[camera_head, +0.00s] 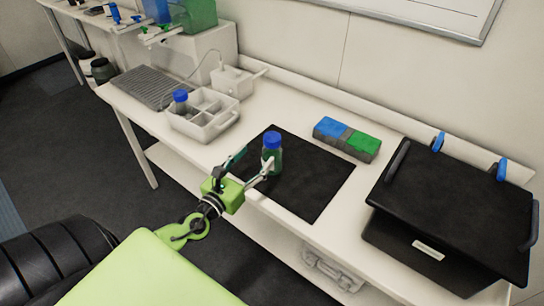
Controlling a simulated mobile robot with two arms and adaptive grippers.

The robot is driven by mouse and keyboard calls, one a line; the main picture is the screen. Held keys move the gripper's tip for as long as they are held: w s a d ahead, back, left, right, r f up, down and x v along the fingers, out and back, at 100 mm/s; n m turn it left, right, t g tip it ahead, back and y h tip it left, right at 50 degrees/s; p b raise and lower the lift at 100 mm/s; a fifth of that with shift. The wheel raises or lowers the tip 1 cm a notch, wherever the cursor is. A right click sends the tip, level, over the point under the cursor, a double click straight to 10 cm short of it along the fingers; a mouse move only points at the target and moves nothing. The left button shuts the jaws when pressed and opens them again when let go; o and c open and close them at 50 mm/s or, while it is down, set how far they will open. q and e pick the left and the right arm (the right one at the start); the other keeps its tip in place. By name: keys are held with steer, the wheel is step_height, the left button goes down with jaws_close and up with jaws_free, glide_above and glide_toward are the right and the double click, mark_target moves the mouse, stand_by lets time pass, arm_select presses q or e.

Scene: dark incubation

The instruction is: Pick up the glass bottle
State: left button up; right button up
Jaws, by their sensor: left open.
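A glass bottle (272,160) with a blue cap and green contents stands upright on a black mat (311,190) on the white bench. My left gripper (253,167) is open at the bottle's left side, its green body near the bench's front edge. One dark finger lies to the left of the bottle, and the lighter finger reaches in front of its lower part. I cannot tell whether either finger touches the glass. My right gripper is not in view.
A white divided tray (207,122) holds another blue-capped bottle (181,101). A blue and green block rack (346,139) sits behind the mat. A large black box with a lid (455,205) stands at the right. A grey ridged mat (152,88) lies at the left.

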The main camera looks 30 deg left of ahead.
mark_target(267, 146)
arm_select(q)
steer(key=w, duration=0.4)
steer(key=shift+p, duration=0.35)
steer(key=w+p, duration=0.1)
steer(key=w, duration=0.3)
steer(key=shift+w, duration=0.75)
steer(key=shift+s, duration=0.1)
jaws_close()
steer(key=shift+r, duration=0.1)
